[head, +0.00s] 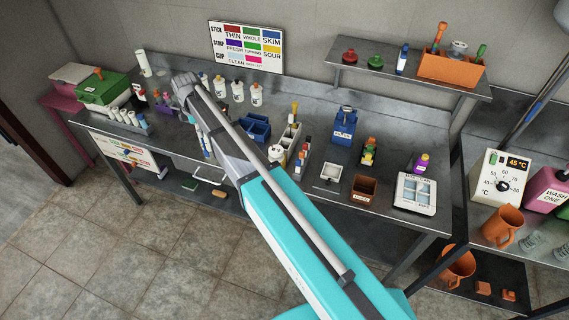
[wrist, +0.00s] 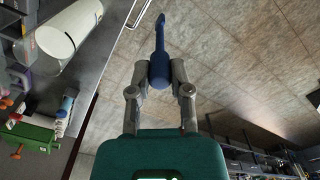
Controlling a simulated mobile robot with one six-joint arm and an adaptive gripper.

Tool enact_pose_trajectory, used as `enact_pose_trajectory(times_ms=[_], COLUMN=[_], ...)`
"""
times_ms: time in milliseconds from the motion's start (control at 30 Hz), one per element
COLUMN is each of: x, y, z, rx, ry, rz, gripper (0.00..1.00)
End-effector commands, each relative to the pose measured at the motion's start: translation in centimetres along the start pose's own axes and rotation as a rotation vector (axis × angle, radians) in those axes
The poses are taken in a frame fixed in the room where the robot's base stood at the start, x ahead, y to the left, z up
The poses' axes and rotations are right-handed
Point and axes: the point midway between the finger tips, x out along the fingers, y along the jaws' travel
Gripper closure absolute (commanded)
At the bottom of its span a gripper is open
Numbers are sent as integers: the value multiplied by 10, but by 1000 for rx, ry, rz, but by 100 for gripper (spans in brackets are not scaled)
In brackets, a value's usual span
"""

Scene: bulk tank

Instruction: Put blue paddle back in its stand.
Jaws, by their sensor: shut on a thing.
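In the wrist view the blue paddle (wrist: 160,62) sits between the two fingers of my gripper (wrist: 161,78), which is shut on its thick end. Its narrow end points away from the gripper, over floor tiles in that view. An orange block (head: 448,70) on the raised shelf at the right holds upright orange-handled and green-handled tools. It looks like the stand, but I cannot read a label on it.
A green box (head: 103,88) is at the far left.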

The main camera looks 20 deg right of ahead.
Motion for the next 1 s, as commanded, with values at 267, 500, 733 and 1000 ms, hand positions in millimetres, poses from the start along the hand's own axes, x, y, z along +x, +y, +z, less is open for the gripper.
enact_pose_trajectory(times_ms=[267,500,733,1000], x=[53,73,76,75], y=[0,0,0,0], z=[0,1,1,1], rx=[1,2,2,2], ry=[0,0,0,0], rz=[0,0,0,0], gripper=[100,100,100,100])
